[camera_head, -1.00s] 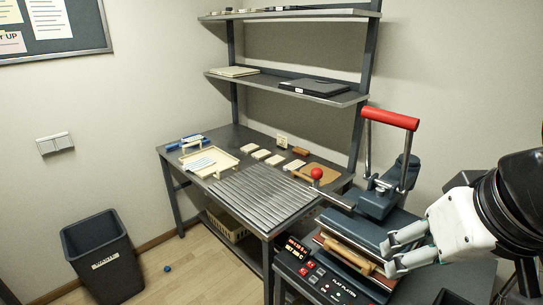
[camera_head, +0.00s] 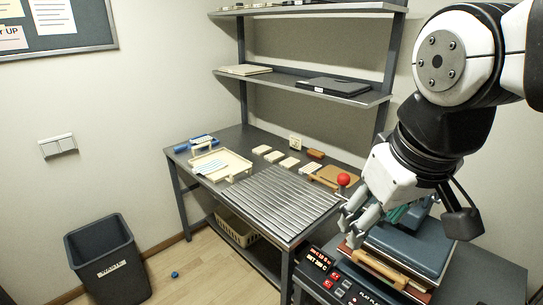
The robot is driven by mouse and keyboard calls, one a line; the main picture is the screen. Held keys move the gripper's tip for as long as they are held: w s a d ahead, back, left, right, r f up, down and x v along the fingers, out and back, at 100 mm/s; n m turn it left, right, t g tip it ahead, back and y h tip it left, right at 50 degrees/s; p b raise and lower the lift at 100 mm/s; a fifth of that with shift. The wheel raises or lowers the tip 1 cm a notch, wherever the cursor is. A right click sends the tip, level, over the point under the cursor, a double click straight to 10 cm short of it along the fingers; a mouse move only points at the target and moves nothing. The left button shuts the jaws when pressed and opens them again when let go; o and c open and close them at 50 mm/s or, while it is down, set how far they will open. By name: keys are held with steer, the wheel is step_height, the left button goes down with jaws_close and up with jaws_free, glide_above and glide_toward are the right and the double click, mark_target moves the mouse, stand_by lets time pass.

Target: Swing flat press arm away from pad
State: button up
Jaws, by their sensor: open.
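The flat press (camera_head: 410,250) stands at the lower right, with a blue-grey upper plate and a wooden front handle (camera_head: 380,268). A red ball knob (camera_head: 343,180) shows just up-left of my gripper; the rod below it is largely hidden. My gripper (camera_head: 350,226) is open and empty, its fingers pointing down-left beside the left side of the press. I cannot tell whether a finger touches the press or the rod. My arm hides the upper frame of the press and its red top handle.
A ribbed grey surface (camera_head: 280,203) lies left of the press on the workbench. A cream tray (camera_head: 222,165), small pale blocks (camera_head: 275,156) and a brown board stand behind it. Shelves rise at the back. A dark bin (camera_head: 105,262) stands on the floor at left.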

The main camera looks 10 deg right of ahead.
steer(key=w+d+f+n+g+h+b, duration=0.2)
steer(key=w+d+f, duration=0.1)
steer(key=w, duration=0.4)
steer(key=w+d+f+n+g+h+b, duration=0.2)
steer(key=w+n+b, duration=0.1)
steer(key=w, duration=0.4)
steer(key=n+g+h+b, duration=0.4)
steer(key=n+h+b, duration=0.45)
steer(key=h, duration=0.45)
glide_toward(344, 180)
steer(key=shift+n+t, duration=0.3)
steer(key=shift+n, duration=0.05)
steer(key=d, duration=0.3)
steer(key=d+p, duration=0.1)
steer(key=d, duration=0.3)
steer(key=d+f, duration=0.1)
steer(key=d, duration=0.2)
steer(key=shift+s+d+f+p, duration=0.15)
steer(key=shift+s+d+p, duration=0.15)
steer(key=shift+p, duration=0.05)
steer(key=shift+c, duration=0.3)
jaws_close()
